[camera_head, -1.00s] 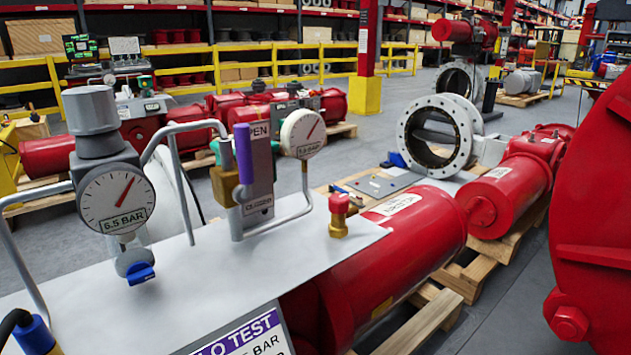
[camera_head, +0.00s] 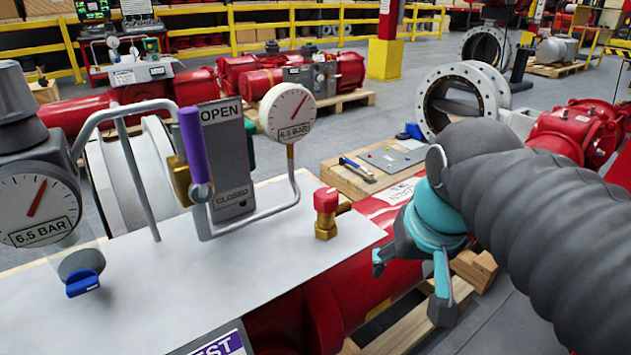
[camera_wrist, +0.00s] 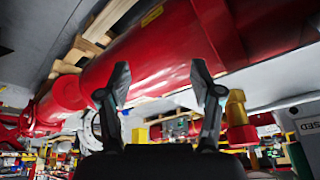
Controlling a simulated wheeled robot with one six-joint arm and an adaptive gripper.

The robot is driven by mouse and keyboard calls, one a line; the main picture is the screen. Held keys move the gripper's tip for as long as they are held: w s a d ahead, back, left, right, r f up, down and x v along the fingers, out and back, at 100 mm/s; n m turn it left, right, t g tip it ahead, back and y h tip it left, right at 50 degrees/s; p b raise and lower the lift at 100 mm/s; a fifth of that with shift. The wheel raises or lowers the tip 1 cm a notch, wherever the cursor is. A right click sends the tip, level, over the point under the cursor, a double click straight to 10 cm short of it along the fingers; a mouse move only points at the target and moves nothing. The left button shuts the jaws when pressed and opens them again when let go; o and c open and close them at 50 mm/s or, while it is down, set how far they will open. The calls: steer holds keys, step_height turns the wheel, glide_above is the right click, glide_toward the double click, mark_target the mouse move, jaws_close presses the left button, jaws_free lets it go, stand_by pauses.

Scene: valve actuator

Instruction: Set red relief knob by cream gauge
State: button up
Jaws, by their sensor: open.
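The red relief knob (camera_head: 326,199) sits on a brass fitting (camera_head: 326,228) near the right edge of the grey panel. It also shows in the wrist view (camera_wrist: 242,135), right of my fingers. The cream gauge (camera_head: 287,112) stands on a bent pipe behind and left of the knob. Its label seems to read 6.5 BAR and its needle points up and right. My gripper (camera_head: 411,274) is open and empty, right of the knob and apart from it, beyond the panel's right edge. In the wrist view both fingers (camera_wrist: 160,75) are spread with nothing between them.
A purple lever (camera_head: 194,145) stands by an OPEN/CLOSED plate (camera_head: 222,125) left of the knob. A white-faced gauge (camera_head: 36,208) stands at far left. A red cylinder (camera_head: 280,318) lies below the panel (camera_head: 240,265).

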steer(key=w+a+r+m+g, duration=0.1)
steer(key=w+a+r, duration=0.2)
steer(key=r, duration=0.3)
steer(key=w+a+r+g, duration=0.1)
steer(key=w+a+r, duration=0.25)
steer(key=r, duration=0.35)
steer(key=m+g+p, duration=0.1)
steer(key=g, duration=0.1)
glide_toward(326, 193)
step_height(326, 193, down, 9)
steer(key=b, duration=0.3)
steer(key=shift+w+a+f, duration=0.1)
steer(key=shift+w+a, duration=0.05)
steer(key=c, duration=1.1)
